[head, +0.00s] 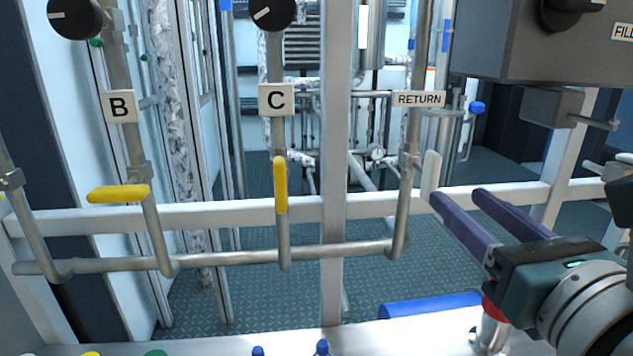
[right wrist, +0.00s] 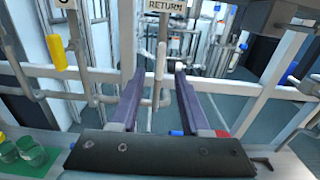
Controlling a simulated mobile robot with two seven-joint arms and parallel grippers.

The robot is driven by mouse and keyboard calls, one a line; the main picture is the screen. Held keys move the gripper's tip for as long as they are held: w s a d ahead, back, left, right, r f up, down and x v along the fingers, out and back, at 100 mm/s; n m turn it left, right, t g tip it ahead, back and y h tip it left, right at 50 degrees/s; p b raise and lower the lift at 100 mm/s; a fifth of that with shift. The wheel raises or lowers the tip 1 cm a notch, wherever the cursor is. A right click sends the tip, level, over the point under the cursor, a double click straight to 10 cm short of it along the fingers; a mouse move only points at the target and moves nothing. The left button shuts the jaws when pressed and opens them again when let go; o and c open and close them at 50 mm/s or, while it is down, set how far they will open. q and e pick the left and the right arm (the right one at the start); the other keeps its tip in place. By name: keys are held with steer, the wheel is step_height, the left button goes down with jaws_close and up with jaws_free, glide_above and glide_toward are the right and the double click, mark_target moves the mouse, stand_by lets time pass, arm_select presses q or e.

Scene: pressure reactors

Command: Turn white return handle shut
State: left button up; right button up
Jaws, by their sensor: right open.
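The white return handle (head: 431,176) stands upright beside the vertical pipe under the RETURN label (head: 418,99) in the head view. In the right wrist view the white handle (right wrist: 161,62) shows upright between and beyond the fingertips. My right gripper (head: 458,200) is open, its two purple fingers pointing at the handle from the right. In the wrist view the right gripper's fingers (right wrist: 160,70) lie on either side of the handle's line. I cannot tell whether a finger touches it. My left gripper is not in view.
A yellow handle (head: 119,194) under label B lies horizontal. Another yellow handle (head: 280,184) under label C stands upright. A white frame rail (head: 233,213) runs behind the pipes. A grey box (head: 540,45) overhangs at upper right. Blue-capped bottles (head: 322,348) stand at the bottom edge.

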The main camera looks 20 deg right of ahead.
mark_target(437, 177)
steer(key=x, duration=0.8)
steer(key=shift+w+d, duration=0.2)
steer(key=shift+w, duration=0.15)
jaws_close()
